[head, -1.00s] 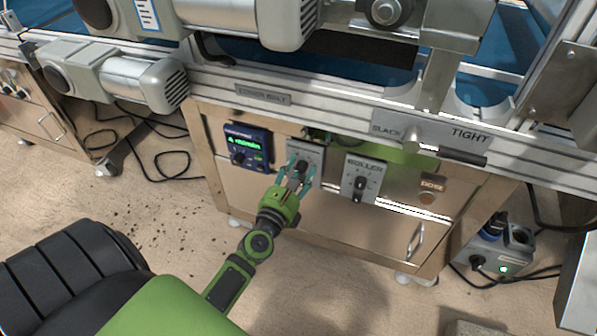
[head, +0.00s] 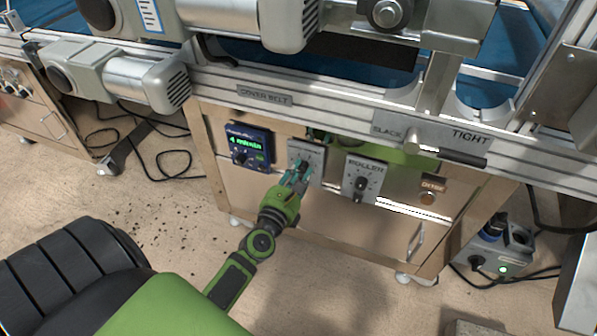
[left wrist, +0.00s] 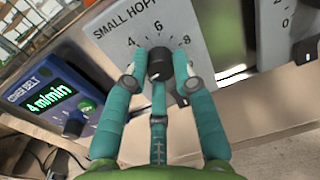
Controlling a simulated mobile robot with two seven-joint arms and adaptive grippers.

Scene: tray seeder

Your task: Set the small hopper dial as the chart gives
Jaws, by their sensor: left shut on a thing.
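The small hopper dial (left wrist: 159,64) is a black knob on a light grey panel (left wrist: 128,12) marked SMALL HOPPER, with 4, 6 and 8 showing around it. My left gripper (left wrist: 163,66) has its teal fingers on both sides of the knob and is shut on it. I cannot read the pointer's setting for certain. In the head view the left gripper (head: 301,170) reaches the small hopper panel (head: 317,157) from below, and its fingers largely cover the knob. No readable chart shows. My right gripper is not in view.
The blue cover belt unit (head: 261,134), reading 4 m/min, is left of the small hopper panel. The grey roller panel (head: 352,169) with a black knob is to its right. A metal rail (head: 330,108) runs above. Open floor lies in front of the cabinet (head: 290,235).

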